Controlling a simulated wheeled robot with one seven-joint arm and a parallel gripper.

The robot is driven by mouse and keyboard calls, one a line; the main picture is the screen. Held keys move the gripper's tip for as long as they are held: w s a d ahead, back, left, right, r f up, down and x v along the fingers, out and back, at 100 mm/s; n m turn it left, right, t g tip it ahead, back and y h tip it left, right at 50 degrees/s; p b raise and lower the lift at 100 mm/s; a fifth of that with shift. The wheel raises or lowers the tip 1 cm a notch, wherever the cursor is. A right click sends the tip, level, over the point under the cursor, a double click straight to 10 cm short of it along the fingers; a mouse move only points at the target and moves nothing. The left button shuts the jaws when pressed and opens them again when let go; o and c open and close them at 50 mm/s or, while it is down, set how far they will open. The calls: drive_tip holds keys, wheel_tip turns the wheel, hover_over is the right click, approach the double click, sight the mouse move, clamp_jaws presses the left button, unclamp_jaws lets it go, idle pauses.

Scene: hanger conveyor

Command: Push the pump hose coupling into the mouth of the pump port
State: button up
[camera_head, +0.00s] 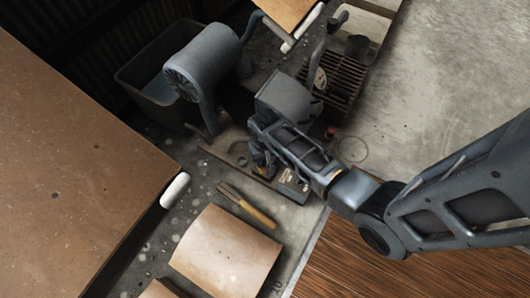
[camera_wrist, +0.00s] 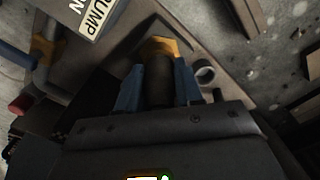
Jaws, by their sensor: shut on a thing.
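My gripper (camera_head: 258,158) is low over the metal base plate beside the pump in the head view. In the wrist view my gripper (camera_wrist: 157,75) has its blue fingers on both sides of a dark cylinder with an orange-yellow end, which looks like the hose coupling (camera_wrist: 165,46). It is shut on it. A grey open ring (camera_wrist: 204,72) sits just right of the right finger and may be the pump port; I cannot tell for sure. The coupling's far end is partly hidden, so its seating cannot be seen. A sign reading "PUMP" (camera_wrist: 97,16) is at the upper left.
A blue-grey motor housing (camera_head: 203,62) and its pipe stand behind the plate. A red knob (camera_head: 330,132) is to the right. A yellow-handled tool (camera_head: 247,205) and a brown sheet (camera_head: 227,250) lie in front. A large brown panel (camera_head: 70,170) fills the left.

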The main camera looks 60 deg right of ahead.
drive_tip(key=shift+f, duration=0.35)
drive_tip(key=o, duration=0.7)
drive_tip(key=shift+o, duration=0.4)
drive_tip(key=o, duration=0.5)
wheel_tip(320, 180, up, 8)
drive_tip(key=p, duration=0.4)
drive_tip(key=shift+f, duration=0.1)
